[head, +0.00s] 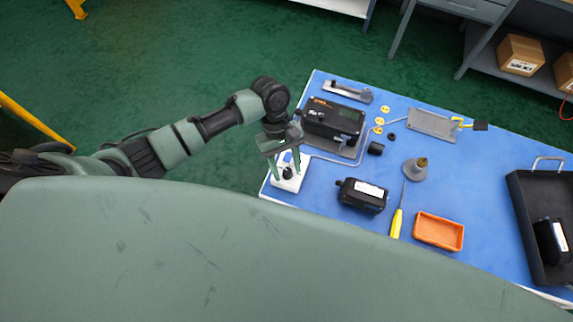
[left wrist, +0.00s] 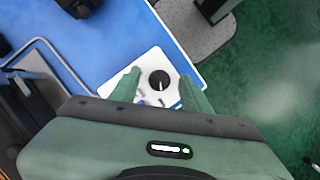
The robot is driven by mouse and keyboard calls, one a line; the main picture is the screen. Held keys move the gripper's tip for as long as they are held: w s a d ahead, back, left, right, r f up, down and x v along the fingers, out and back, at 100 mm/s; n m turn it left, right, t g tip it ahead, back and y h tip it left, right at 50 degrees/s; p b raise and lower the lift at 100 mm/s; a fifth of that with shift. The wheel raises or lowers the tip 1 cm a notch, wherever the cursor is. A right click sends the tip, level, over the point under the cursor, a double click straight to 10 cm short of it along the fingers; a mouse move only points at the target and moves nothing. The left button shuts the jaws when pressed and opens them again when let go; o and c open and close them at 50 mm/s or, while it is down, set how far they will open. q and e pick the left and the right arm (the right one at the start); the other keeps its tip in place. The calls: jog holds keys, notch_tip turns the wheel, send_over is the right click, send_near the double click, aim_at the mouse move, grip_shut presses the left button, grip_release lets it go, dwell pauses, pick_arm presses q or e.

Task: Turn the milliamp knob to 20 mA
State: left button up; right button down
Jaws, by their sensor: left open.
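A white box (head: 284,185) stands at the near left corner of the blue table and carries a black knob (head: 288,172). In the left wrist view the knob (left wrist: 160,80) has a white pointer line running toward the bottom of the picture. My left gripper (head: 284,168) is open above the box, its green fingers on either side of the knob. In the left wrist view the left gripper (left wrist: 159,76) shows a gap between each finger and the knob. The scale marks are too small to read and the fingers partly hide the white box (left wrist: 150,62). My right gripper is not in view.
A black positioner (head: 333,120) on a grey bracket stands just behind the box. A black module (head: 362,195), a yellow screwdriver (head: 397,222), a grey cone-shaped part (head: 415,170) and an orange tray (head: 438,231) lie to the right. A black bin (head: 528,215) stands at the right end.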

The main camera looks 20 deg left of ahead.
pick_arm(q)
grip_shut()
